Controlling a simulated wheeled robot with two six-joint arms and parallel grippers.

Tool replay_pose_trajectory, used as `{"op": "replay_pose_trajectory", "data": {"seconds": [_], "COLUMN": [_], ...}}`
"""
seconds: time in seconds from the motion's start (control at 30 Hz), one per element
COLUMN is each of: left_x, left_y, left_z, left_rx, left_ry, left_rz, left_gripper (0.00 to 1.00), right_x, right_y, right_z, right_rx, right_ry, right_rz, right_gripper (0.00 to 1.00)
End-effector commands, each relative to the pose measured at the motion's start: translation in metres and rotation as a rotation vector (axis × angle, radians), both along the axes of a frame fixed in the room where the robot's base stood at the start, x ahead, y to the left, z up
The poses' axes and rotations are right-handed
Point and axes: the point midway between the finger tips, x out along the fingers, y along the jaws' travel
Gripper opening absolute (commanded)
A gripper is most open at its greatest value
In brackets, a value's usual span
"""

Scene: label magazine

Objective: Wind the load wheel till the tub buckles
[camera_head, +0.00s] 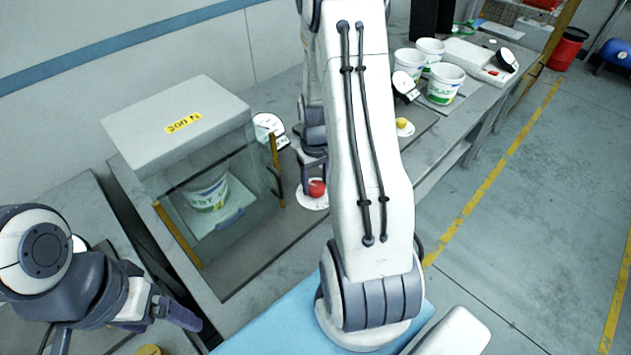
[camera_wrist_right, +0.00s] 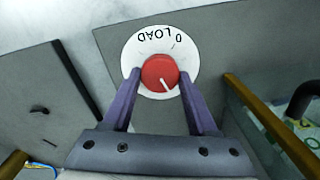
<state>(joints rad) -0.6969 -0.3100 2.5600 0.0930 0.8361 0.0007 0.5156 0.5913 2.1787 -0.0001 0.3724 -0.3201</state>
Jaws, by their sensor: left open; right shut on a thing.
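The load wheel is a red knob (camera_wrist_right: 160,72) on a white round dial (camera_wrist_right: 136,50) lettered LOAD, with a white pointer line. It also shows in the head view (camera_head: 317,188), beside the test chamber (camera_head: 176,122). My right gripper (camera_wrist_right: 159,82) is shut on the red knob, one finger on each side. The tub (camera_head: 207,192) is white with green print and stands inside the chamber behind its clear front. It looks upright; its wall is too small to judge closely. My left gripper (camera_head: 176,313) is open and empty at the lower left, away from the chamber.
A round white gauge (camera_head: 268,127) stands behind the chamber's right edge. Several white tubs (camera_head: 443,84) and a scale (camera_head: 478,60) stand further along the bench. A yellow knob (camera_head: 402,124) lies beyond my right arm.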

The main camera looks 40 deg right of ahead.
Motion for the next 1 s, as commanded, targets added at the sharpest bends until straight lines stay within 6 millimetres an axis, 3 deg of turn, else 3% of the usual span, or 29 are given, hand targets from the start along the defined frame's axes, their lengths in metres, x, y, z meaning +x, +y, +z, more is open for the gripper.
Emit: {"op": "replay_pose_trajectory", "data": {"seconds": [0.43,0.47,0.53,0.87,1.0], "left_x": [0.0,0.0,0.0,0.0,0.0], "left_y": [0.0,0.0,0.0,0.0,0.0], "left_z": [0.0,0.0,0.0,0.0,-0.002], "left_rx": [0.0,0.0,0.0,0.0,0.0], "left_ry": [0.0,0.0,0.0,0.0,0.0], "left_rz": [0.0,0.0,0.0,0.0,0.0], "left_gripper": [0.89,0.89,0.89,0.89,0.89], "right_x": [0.001,0.001,0.001,0.001,0.002], "right_y": [-0.001,-0.001,-0.001,0.0,-0.001], "right_z": [0.001,0.001,0.001,0.001,0.014], "right_rx": [-0.002,-0.002,-0.002,-0.001,-0.003], "right_ry": [-0.003,-0.003,-0.003,-0.002,-0.005], "right_rz": [-0.014,-0.013,-0.013,-0.013,-0.013], "right_gripper": [0.03,0.63,0.89,0.89,0.89]}}
